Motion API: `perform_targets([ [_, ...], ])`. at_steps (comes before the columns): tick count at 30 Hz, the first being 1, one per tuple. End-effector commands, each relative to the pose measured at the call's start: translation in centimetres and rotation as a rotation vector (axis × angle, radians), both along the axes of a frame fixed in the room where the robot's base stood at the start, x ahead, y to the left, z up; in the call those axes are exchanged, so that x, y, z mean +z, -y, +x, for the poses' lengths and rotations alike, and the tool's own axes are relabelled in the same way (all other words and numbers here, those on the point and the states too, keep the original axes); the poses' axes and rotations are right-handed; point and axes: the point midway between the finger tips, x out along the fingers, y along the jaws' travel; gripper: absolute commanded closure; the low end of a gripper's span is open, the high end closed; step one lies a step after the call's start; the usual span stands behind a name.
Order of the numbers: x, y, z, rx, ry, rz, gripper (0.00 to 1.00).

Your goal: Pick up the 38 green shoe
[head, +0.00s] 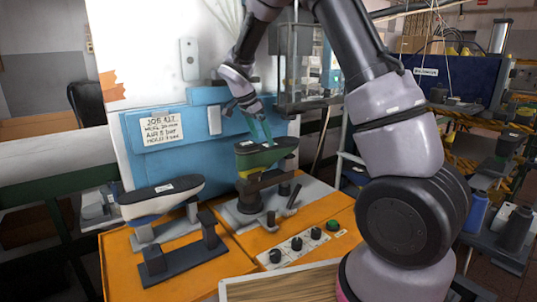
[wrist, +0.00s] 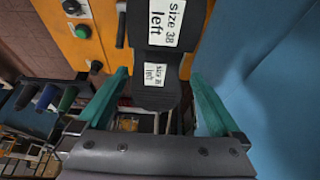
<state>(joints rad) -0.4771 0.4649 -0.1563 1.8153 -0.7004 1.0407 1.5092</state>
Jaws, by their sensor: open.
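The green shoe last (head: 262,158) has a dark top and sits on a dark metal stand on the orange bench. In the wrist view its dark top (wrist: 172,65) carries two white labels reading "size 38 left". My gripper (head: 262,136) is open just above the shoe's top, pointing down, with its teal fingers apart. In the wrist view the shoe's near end lies between the two fingers of my gripper (wrist: 158,76), with a gap on both sides. Whether the fingertips reach below its top edge is unclear.
A second shoe last (head: 160,197), white and dark blue with a black top, stands to the left on its own stand. A blue panel (head: 165,150) with a written sign is behind. A control box (head: 297,246) with knobs and a green button (head: 333,225) are in front.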

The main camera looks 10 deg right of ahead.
Motion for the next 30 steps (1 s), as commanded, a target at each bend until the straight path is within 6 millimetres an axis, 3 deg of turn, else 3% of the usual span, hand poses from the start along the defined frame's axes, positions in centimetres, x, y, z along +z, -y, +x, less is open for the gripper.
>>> perform_targets([
  [13,-4.8,2.0,0.4,0.001,-0.001,0.001,0.00],
  [22,-5.2,2.2,0.5,0.002,0.001,0.001,0.00],
  [30,-5.1,2.2,0.5,0.001,0.000,0.001,1.00],
])
